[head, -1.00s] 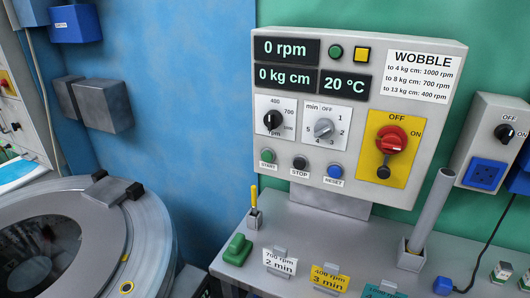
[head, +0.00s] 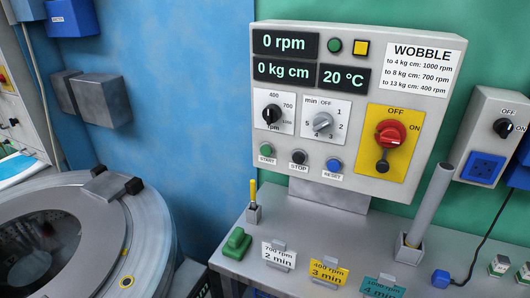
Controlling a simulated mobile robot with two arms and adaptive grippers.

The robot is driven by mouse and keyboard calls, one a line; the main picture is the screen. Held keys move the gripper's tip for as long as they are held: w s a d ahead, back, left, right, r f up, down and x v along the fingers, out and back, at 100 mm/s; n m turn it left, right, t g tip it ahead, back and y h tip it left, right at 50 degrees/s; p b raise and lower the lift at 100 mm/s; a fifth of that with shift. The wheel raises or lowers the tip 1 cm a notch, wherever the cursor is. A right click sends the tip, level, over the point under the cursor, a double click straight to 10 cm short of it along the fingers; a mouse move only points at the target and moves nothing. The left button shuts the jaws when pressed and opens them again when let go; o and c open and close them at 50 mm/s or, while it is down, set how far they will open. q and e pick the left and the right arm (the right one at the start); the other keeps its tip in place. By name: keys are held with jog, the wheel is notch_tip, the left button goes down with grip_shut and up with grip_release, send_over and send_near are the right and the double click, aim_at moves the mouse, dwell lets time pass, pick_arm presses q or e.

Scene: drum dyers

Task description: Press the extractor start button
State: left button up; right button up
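The extractor's control panel (head: 230,150) is not the right name for the wall; the grey control box (head: 350,188) stands on the bench against the green wall. The green START button (head: 265,150) is at its lower left, beside the black STOP button (head: 299,157) and blue RESET button (head: 334,164). Nothing covers these buttons. The display (head: 285,43) reads 0 rpm. A red rotary switch (head: 390,133) sits on a yellow plate between OFF and ON marks. The round drum machine (head: 150,235) is at the left, its top opening showing. Neither of my grippers is in view.
Below the box, the grey bench (head: 225,265) holds several cards, a green block (head: 237,243) and a grey tube (head: 430,200) in a holder. Space before the buttons is clear.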

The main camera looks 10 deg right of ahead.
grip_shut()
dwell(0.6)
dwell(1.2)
